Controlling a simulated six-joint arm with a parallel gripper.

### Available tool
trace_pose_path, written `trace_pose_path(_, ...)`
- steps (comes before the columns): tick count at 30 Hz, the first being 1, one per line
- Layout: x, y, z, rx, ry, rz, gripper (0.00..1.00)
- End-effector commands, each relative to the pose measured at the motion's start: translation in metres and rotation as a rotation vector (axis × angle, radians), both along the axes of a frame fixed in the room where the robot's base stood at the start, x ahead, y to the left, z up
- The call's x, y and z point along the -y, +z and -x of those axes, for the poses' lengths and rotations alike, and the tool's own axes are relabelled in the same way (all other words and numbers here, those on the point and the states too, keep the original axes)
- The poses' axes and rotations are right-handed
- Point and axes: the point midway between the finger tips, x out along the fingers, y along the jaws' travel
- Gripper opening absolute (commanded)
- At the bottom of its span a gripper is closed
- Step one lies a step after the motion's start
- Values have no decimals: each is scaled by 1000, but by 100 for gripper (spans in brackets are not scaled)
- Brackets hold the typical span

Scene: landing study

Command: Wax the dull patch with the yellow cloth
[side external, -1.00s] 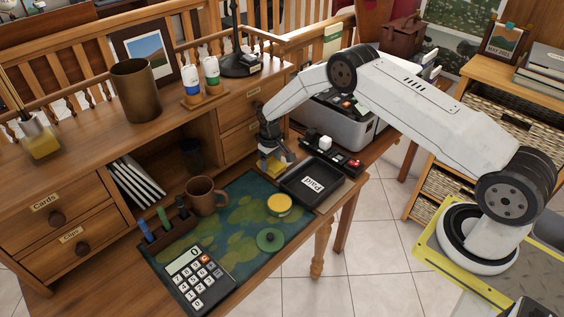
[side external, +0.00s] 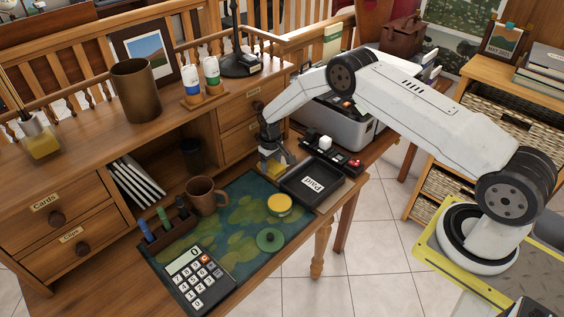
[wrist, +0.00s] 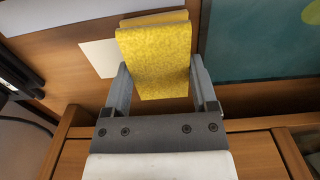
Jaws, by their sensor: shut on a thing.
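My gripper (side external: 273,158) is low over the desk, just past the back edge of the green mat. In the wrist view my gripper (wrist: 159,78) is shut on the yellow cloth (wrist: 155,58), a folded, thick pad between the two fingers. The cloth (side external: 270,167) shows only as a small bit of yellow in the side view. A pale, square-edged patch (wrist: 98,57) lies on the wood left of the cloth and seems partly hidden by it. I cannot tell whether the cloth touches the desk.
The mat (side external: 240,190) holds a yellow-topped tin (side external: 279,204), a green lid (side external: 270,240), a brown mug (side external: 205,195) and a calculator (side external: 198,278). A black tray (side external: 318,197) stands right of my gripper. Drawers (side external: 237,141) rise behind it.

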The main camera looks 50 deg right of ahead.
Motion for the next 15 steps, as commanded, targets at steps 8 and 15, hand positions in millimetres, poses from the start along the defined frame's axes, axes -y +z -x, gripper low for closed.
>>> trace_pose_path(8, 14, 0, 0, 0, -2, 0, 9)
trace_pose_path(15, 25, 0, 0, 0, -1, 0, 9)
